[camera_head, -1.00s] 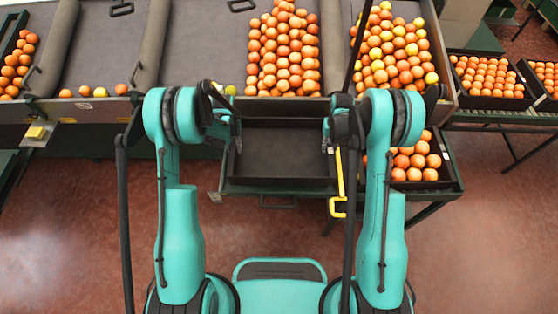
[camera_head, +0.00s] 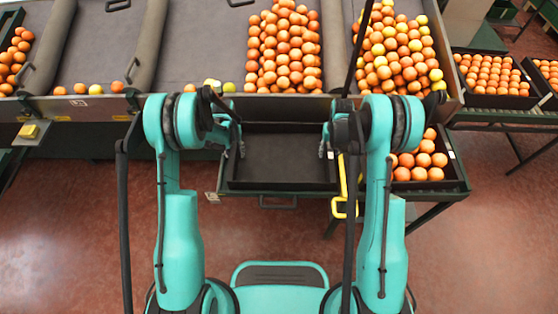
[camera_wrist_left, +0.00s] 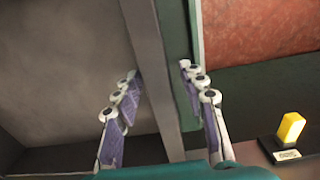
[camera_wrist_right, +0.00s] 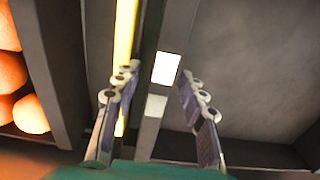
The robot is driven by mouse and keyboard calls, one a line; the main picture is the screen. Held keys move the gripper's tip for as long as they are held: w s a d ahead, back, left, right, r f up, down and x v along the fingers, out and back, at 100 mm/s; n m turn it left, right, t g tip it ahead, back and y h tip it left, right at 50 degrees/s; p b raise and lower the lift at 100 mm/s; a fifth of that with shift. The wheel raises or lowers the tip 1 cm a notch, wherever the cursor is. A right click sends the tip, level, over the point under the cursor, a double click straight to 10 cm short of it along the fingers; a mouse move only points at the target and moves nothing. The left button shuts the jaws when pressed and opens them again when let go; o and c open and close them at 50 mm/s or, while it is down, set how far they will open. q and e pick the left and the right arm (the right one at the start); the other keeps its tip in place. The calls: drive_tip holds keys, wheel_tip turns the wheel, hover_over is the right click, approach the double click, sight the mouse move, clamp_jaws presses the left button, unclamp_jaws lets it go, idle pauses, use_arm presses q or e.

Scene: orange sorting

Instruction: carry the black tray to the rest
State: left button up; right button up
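The black tray (camera_head: 283,158) looks empty and rests on a stand beside the sorting bench. My left gripper (camera_head: 235,143) is at its left wall and my right gripper (camera_head: 328,143) at its right wall. In the left wrist view, the spread fingers (camera_wrist_left: 160,70) straddle the tray's wall (camera_wrist_left: 150,45), with gaps visible. In the right wrist view, the spread fingers (camera_wrist_right: 157,75) stand either side of the tray's wall (camera_wrist_right: 178,25), which has a white label. Finger contact is not visible. I cannot tell which place is the rest.
A crate of oranges (camera_head: 452,172) stands close on the tray's right. A yellow handle (camera_head: 345,209) hangs between them. The bench (camera_head: 190,60) with orange piles is behind. Boxes of oranges (camera_head: 493,78) stand at the right. The red floor in front is open.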

use_arm(q)
wheel_tip(320, 180, up, 12)
drive_tip(key=shift+f, duration=0.15)
use_arm(e)
drive_tip(key=shift+r, duration=0.2)
wheel_tip(320, 180, up, 12)
drive_tip(key=shift+f, duration=0.2)
idle(0.3)
use_arm(q)
drive_tip(key=shift+r, duration=0.25)
